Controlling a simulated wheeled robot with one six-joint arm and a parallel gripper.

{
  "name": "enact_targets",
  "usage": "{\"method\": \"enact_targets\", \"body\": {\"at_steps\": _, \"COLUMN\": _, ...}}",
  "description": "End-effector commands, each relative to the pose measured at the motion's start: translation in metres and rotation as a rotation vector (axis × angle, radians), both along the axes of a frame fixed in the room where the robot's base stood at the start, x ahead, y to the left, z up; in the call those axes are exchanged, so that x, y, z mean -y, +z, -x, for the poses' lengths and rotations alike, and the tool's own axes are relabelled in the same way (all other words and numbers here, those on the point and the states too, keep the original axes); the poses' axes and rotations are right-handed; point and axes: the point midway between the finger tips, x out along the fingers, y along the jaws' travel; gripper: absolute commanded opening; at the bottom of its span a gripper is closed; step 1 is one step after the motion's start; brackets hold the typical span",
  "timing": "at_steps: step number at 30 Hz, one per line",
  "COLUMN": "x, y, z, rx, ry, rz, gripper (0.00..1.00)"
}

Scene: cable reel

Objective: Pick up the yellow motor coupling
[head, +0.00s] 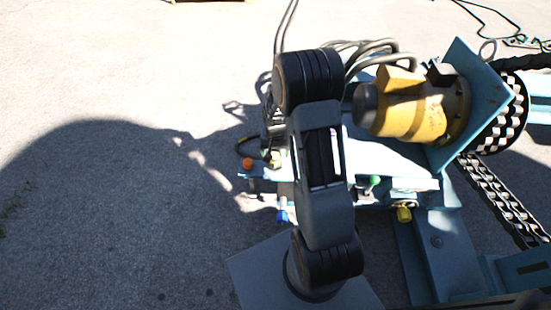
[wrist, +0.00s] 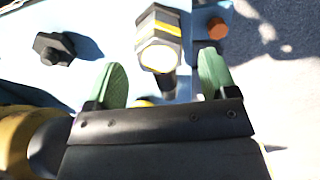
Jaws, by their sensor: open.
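In the wrist view, a grey and black connector piece with yellow bands (wrist: 163,22) and a pale round end face stands between and beyond my fingertips. It looks like the yellow motor coupling. A dark shaft or cable shows just below it, with a small yellow piece (wrist: 145,103) near the palm. My gripper (wrist: 162,62) has its two green fingers spread apart, with nothing clearly held between them. Whether the fingertips touch the coupling cannot be told. In the head view my arm hides the gripper, and a small yellowish piece (head: 275,163) shows beside the arm.
A large yellow motor (head: 415,112) sits on the blue frame (head: 436,245) at right, near a chain (head: 500,195). Open pavement lies left.

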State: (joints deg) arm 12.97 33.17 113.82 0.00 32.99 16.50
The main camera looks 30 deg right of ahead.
Motion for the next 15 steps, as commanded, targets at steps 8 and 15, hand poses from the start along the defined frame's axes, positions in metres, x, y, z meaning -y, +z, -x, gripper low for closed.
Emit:
{"method": "enact_targets", "body": {"at_steps": 8, "x": -0.001, "y": -0.039, "z": 0.002, "rx": -0.002, "ry": 0.0, "rz": 0.0, "gripper": 0.79}}
{"method": "enact_targets", "body": {"at_steps": 15, "x": -0.001, "y": -0.042, "z": 0.001, "rx": 0.0, "ry": 0.0, "rz": 0.0, "gripper": 0.79}}
